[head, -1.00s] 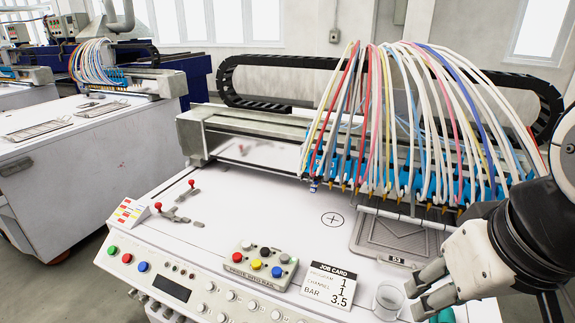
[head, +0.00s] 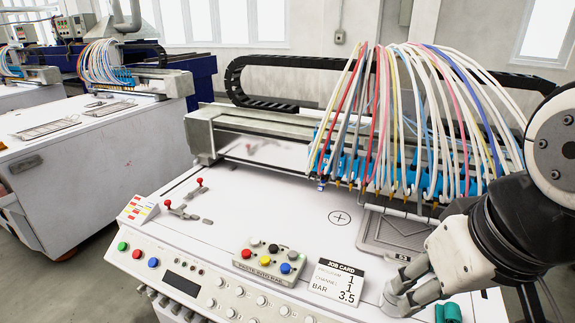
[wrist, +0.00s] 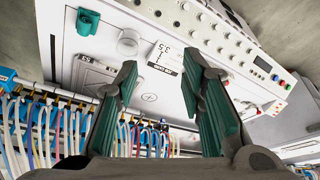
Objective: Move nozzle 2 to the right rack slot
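The gantry carries a row of blue nozzle heads (head: 345,165) with brass tips and coloured hoses. They also show in the wrist view (wrist: 40,112), at the lower left. I cannot tell which one is nozzle 2, and no rack slot can be made out for certain.
A job card (head: 337,280) and a button box (head: 268,262) are at the front edge. A grey plate (head: 395,237) lies under the gantry. The table's middle is clear.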

